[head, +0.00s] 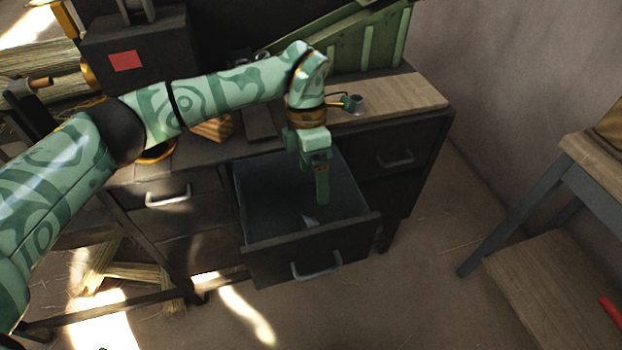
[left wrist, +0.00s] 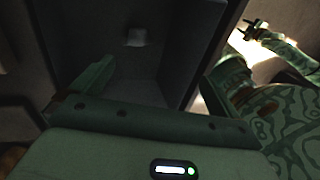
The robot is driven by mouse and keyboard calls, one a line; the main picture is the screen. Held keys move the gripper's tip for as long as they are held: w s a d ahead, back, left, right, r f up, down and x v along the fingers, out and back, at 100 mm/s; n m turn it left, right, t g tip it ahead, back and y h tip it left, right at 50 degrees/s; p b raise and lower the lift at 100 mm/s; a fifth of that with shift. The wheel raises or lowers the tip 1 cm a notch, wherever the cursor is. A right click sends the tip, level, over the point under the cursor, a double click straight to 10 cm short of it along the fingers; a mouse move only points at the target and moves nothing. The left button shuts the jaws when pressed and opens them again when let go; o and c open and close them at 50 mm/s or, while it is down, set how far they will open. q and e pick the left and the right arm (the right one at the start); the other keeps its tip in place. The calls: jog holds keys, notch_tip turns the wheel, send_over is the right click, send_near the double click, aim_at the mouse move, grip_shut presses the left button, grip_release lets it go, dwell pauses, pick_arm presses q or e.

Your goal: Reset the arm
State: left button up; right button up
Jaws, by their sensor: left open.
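My left arm reaches in from the left in the head view, and its green gripper (head: 320,190) points down into the open drawer (head: 262,246). Its fingers are over the inside of the drawer. In the left wrist view the gripper (left wrist: 150,90) has its fingers apart with nothing between them. A small pale object (head: 311,220) lies on the drawer floor below the fingers; it also shows in the left wrist view (left wrist: 136,37). It is apart from the gripper, and I cannot tell what it is.
The dark workbench (head: 440,95) has closed drawers on either side of the open one. A green slatted box (head: 370,45), a wooden block (head: 213,129) and a grey machine (head: 135,45) stand on top. A wooden table (head: 590,160) stands at the right. Straw bundles (head: 115,270) lie below left.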

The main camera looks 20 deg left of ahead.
pick_arm(q)
jog(key=shift+r, duration=0.7)
